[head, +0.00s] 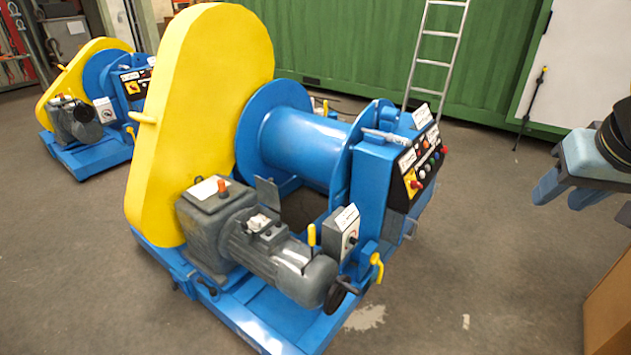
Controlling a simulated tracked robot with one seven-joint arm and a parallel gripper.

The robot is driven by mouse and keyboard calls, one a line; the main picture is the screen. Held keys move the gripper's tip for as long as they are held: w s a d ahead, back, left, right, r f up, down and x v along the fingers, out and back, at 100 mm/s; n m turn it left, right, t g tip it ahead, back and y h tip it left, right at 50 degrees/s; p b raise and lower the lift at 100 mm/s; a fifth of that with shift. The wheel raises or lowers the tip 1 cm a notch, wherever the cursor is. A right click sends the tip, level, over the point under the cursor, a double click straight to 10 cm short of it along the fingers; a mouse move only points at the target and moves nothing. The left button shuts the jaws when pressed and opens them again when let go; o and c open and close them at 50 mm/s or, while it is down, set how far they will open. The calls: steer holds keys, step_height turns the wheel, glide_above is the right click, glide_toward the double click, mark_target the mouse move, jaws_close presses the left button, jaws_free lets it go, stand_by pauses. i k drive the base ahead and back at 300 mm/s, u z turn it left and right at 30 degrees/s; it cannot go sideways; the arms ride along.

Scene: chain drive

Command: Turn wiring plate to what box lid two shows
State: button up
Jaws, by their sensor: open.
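A blue winch with a grey motor (285,262) stands in the middle of the head view. On top of the motor is a small open-looking terminal box (258,223) with pale parts in it; a wiring plate is too small to make out for sure. A grey flap or lid (267,194) stands upright just behind it. A grey box with a white label (345,232) sits right of the motor; its marks are unreadable. My gripper (563,199) is at the right edge, open and empty, pointing down, well apart from the winch.
A tall yellow chain guard (200,110) rises at the winch's left, with the blue drum (300,145) and a control panel (420,165) right of it. A second winch (85,95) stands back left. A ladder (435,60) leans on a green container. A brown box (610,305) is lower right. Floor between is clear.

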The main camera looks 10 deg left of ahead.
mark_target(255, 223)
steer(key=z, duration=0.5)
steer(key=i, duration=3.85)
steer(key=u, duration=3.15)
